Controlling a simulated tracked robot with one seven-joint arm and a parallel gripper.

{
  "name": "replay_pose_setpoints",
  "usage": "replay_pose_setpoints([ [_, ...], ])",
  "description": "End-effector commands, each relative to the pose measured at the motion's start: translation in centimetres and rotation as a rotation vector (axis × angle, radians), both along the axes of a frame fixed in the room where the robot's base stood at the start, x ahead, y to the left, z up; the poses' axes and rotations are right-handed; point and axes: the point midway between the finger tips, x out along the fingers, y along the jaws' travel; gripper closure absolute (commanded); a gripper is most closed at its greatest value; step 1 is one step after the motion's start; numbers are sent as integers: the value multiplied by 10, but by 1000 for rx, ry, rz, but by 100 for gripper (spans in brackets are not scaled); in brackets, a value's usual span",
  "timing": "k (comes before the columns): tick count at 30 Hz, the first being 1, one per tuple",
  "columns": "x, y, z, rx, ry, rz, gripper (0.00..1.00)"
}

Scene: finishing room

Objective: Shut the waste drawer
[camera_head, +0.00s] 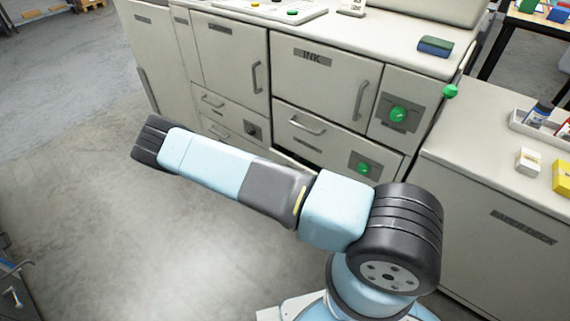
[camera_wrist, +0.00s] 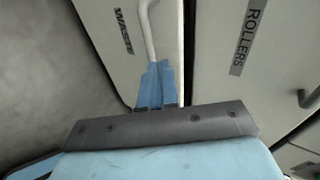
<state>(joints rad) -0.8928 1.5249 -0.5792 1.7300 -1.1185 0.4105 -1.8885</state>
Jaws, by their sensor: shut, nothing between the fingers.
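The waste drawer (camera_head: 147,50) has a tall pale front at the left end of the cabinet row in the head view. It appears to stand out from its neighbour; how far I cannot tell. In the wrist view its front (camera_wrist: 105,50) carries the WASTE label (camera_wrist: 123,30) and a long pale bar handle (camera_wrist: 149,30). My gripper (camera_wrist: 158,66) is shut and empty, its blue fingers together at the visible end of the handle, near the drawer's edge. Whether they touch it I cannot tell. I cannot make the gripper out in the head view.
The ROLLERS front (camera_wrist: 225,80) is right of the drawer in the wrist view. The INK door (camera_head: 313,82) and drawers with handles and green knobs are further right. A counter (camera_head: 480,150) with small boxes stands at the right. The grey floor (camera_head: 70,130) at left is open.

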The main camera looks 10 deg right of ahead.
Motion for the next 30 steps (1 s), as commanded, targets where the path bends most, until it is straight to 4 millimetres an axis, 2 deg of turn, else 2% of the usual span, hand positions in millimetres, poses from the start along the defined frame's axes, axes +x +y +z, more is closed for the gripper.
replay_pose_setpoints([
  [3, 12, 23, 4, 0, -67, 40, 100],
  [6, 18, 35, 6, 5, -103, 57, 100],
  [11, 23, 39, 7, 9, -123, 66, 100],
  [17, 34, 24, -4, 7, -123, 65, 100],
  [30, 74, -29, -43, 8, -122, 64, 100],
])
